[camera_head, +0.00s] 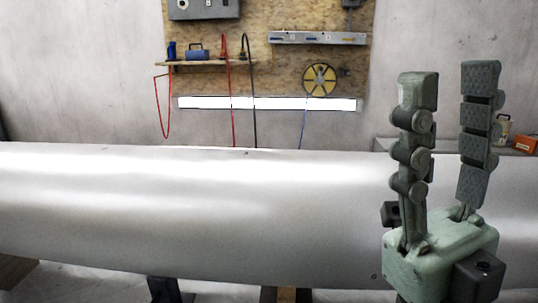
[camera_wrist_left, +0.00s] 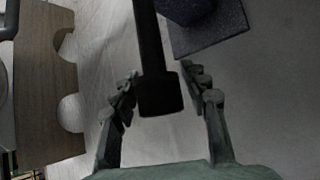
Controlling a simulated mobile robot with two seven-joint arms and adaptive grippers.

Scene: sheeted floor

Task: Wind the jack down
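In the left wrist view a dark bar (camera_wrist_left: 153,50) with a thick blunt end comes down from the top edge between the fingers of my left gripper (camera_wrist_left: 160,72). The fingers are open, with a gap showing on both sides of the bar; it looks like the jack's handle, but I cannot be sure. A dark block on a flat dark plate (camera_wrist_left: 210,35) shows at the upper right, perhaps part of the jack. In the head view my right gripper (camera_head: 450,80) points up, open and empty, in front of a long silvery cylinder. My left gripper is not in the head view.
The long silvery cylinder (camera_head: 200,205) spans the head view, above a dark stand (camera_head: 163,290) and a wooden support (camera_head: 286,295). A notched wooden board (camera_wrist_left: 45,85) stands at the left of the left wrist view. A plywood tool panel (camera_head: 270,85) hangs behind.

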